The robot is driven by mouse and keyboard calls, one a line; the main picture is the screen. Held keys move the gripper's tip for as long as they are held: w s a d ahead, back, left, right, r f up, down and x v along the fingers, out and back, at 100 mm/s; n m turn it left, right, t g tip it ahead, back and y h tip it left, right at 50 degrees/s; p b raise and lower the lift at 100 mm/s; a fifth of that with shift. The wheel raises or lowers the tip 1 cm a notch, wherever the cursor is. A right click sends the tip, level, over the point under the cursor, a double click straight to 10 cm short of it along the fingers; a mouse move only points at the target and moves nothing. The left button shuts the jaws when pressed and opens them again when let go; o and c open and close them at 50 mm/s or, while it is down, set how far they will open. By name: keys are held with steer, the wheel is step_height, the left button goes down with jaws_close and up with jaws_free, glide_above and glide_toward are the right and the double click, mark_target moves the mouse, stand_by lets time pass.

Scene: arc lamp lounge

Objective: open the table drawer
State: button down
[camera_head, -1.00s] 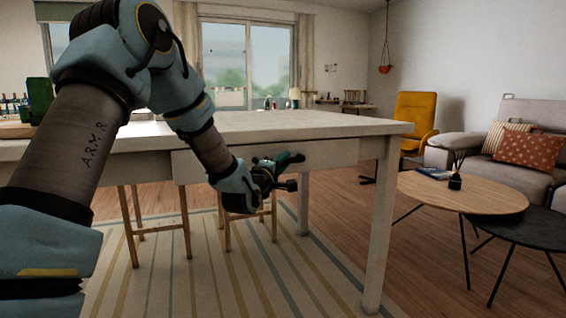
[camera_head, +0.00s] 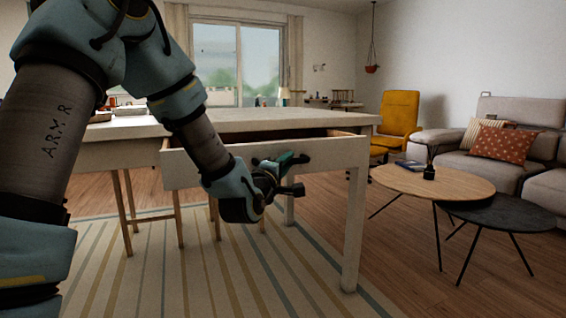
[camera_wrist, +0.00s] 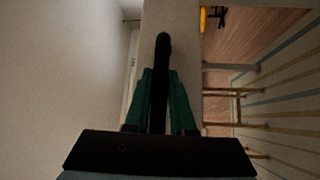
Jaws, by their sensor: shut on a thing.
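The white table (camera_head: 300,119) stands ahead of me in the head view. Its drawer (camera_head: 335,150) is pulled out toward me, and a dark gap shows between its front and the tabletop. My gripper (camera_head: 298,160) is at the drawer front, shut on the dark handle (camera_head: 303,157). In the wrist view the green fingers (camera_wrist: 162,100) lie on both sides of the dark handle (camera_wrist: 162,60), against the pale drawer front (camera_wrist: 185,40). My arm hides the left part of the drawer front.
A round wooden coffee table (camera_head: 440,185) and a dark low table (camera_head: 505,213) stand to the right, before a grey sofa (camera_head: 520,115). A yellow armchair (camera_head: 398,118) is behind. Stool legs show under the table. The striped rug (camera_head: 200,275) is clear in front.

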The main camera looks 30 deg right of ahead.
steer(key=shift+s+f, duration=0.1)
steer(key=shift+s, duration=0.25)
steer(key=c, duration=0.8)
jaws_free()
steer(key=shift+o, duration=0.2)
steer(key=b+v, duration=0.3)
steer(key=v, duration=0.8)
steer(key=shift+w, duration=0.15)
